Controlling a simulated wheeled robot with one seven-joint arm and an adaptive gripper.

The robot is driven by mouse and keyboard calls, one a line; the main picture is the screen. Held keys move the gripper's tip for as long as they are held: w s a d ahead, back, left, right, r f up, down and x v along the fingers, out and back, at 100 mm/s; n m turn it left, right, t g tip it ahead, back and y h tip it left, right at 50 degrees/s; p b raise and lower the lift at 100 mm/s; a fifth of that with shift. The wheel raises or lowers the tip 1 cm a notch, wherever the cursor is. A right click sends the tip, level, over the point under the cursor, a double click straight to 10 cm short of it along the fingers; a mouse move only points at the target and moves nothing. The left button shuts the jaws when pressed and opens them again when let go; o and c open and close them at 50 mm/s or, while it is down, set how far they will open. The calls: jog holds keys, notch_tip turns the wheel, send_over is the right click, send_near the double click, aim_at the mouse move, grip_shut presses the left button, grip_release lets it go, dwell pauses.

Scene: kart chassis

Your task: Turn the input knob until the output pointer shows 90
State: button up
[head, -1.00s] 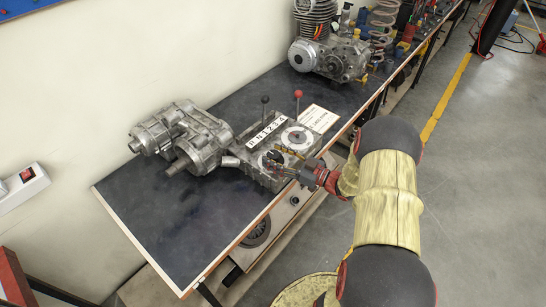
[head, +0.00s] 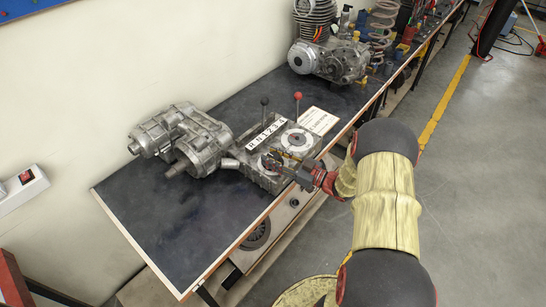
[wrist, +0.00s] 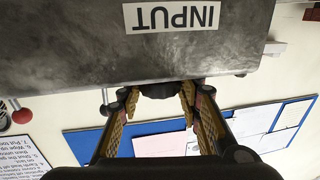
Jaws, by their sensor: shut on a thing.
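The metal gearbox block (head: 262,181) stands on the bench in the head view. Its INPUT label (wrist: 172,16) shows upside down in the wrist view. The dark input knob (wrist: 160,91) sits below the label, between the fingers of my gripper (wrist: 158,97), which is shut on it. In the head view my gripper (head: 275,163) reaches the block from the right and partly covers the near dial. A white round output dial (head: 297,140) lies on top of the block. Its pointer and numbers are too small to read.
A black-knobbed lever (head: 265,101) and a red-knobbed lever (head: 298,96) rise behind the dials, near a strip marked with gears. A metal casing (head: 180,140) stands to the left, and an engine (head: 328,58) farther back. The bench front (head: 160,235) is clear.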

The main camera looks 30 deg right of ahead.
jog(key=shift+c, duration=1.4)
jog(key=shift+r+m+h, duration=0.1)
jog(key=shift+m+h, duration=0.2)
jog(key=shift+h, duration=0.2)
jog(key=shift+a+m+t+h+p, duration=0.1)
jog(key=shift+m+t+h+p, duration=0.7)
jog(key=shift+h, duration=0.3)
jog(key=m+h, duration=0.2)
jog(key=h, duration=0.1)
jog(key=shift+t+h+p, duration=0.3)
jog(key=shift+h+p, duration=0.1)
jog(key=m+h, duration=0.2)
jog(key=h, duration=0.1)
jog(key=m+g+h+b, duration=0.1)
jog(key=m+h, duration=0.2)
jog(key=h, duration=0.1)
jog(key=shift+a+h, duration=0.1)
jog(key=shift+h, duration=0.2)
jog(key=shift+m+g+h+b, duration=0.6)
jog(key=shift+m+h, duration=0.5)
jog(key=shift+h, duration=0.2)
jog(key=shift+d+m+h, duration=0.2)
jog(key=shift+m+h, duration=0.1)
jog(key=shift+h, duration=0.1)
jog(key=o, duration=1.2)
jog(key=shift+c, duration=0.2)
